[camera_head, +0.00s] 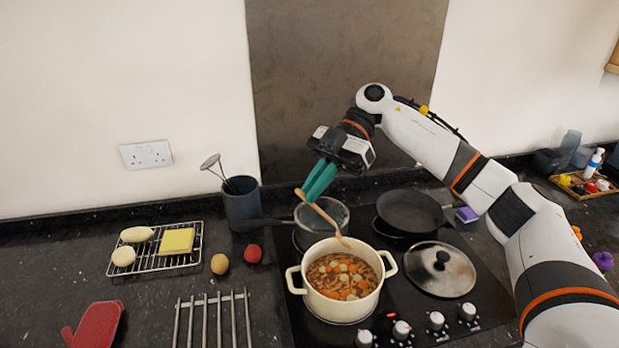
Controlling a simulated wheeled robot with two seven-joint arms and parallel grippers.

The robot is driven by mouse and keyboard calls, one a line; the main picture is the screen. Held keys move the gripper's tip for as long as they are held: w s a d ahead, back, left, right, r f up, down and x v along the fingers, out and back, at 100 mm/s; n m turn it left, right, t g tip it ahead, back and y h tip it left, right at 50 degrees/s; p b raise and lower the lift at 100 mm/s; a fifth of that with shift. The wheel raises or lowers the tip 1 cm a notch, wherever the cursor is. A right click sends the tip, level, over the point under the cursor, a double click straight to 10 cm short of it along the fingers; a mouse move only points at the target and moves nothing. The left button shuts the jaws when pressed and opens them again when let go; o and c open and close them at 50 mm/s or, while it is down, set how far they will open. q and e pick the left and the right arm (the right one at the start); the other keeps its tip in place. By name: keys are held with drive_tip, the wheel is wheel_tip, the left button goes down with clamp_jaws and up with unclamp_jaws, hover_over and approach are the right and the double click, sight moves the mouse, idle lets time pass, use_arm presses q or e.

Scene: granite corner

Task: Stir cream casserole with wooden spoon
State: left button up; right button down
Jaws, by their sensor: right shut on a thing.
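The cream casserole (343,308) stands on the front left of the black hob, with its lid off and a brown stew with orange and pale pieces inside. My right gripper (308,197) is above and behind the pot, with its green fingers shut on the upper end of the wooden spoon (324,216). The spoon slants down to the right. Its lower end is over the pot's back rim; whether it touches the stew is hard to tell. My left gripper is not in view.
A saucepan (335,212) and a dark frying pan (407,213) stand behind the pot. A glass lid (441,270) lies on the right of the hob. A utensil holder (241,203), a wire rack (190,258) and a metal trivet (213,318) are on the left.

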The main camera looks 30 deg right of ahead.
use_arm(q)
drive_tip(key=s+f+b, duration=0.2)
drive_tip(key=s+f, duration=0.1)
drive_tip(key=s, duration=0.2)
use_arm(e)
drive_tip(key=d+f+b+x, duration=0.1)
drive_tip(key=b+x, duration=0.3)
drive_tip(key=x, duration=0.3)
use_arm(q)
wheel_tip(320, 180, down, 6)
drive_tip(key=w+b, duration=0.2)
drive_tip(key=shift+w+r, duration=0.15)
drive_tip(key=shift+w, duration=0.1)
use_arm(e)
drive_tip(key=w+d+f, duration=0.1)
drive_tip(key=d+f, duration=0.4)
drive_tip(key=f, duration=0.4)
drive_tip(key=shift+w, duration=0.4)
drive_tip(key=shift+f, duration=0.15)
